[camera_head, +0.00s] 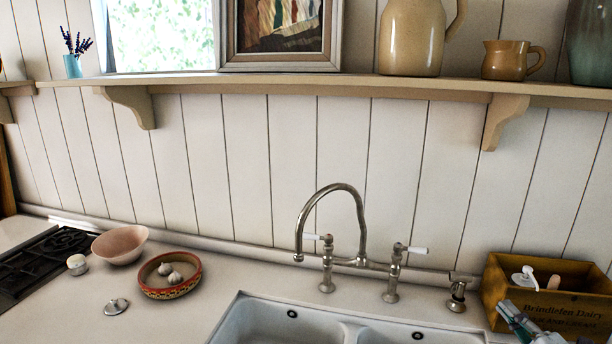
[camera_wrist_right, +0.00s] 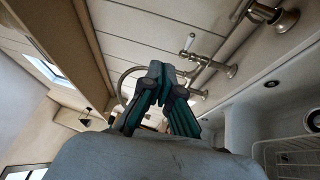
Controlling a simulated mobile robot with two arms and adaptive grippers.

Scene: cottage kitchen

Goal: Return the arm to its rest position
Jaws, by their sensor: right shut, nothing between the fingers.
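My right gripper (camera_head: 511,313) shows at the lower right edge of the head view, in front of the wooden box, with only its grey and teal finger end visible. In the right wrist view the fingers of my right gripper (camera_wrist_right: 162,72) come together at their tips, shut and empty. Most of my right arm is outside the head view. My left gripper and arm are not in view.
The wooden box (camera_head: 566,309) holds a white pump bottle. A double sink (camera_head: 262,322) and a tall tap (camera_head: 362,222) fill the centre. At left are a pink bowl (camera_head: 120,246), a patterned dish (camera_head: 171,292) with garlic, and a hob (camera_head: 40,262). A shelf (camera_head: 300,84) runs above.

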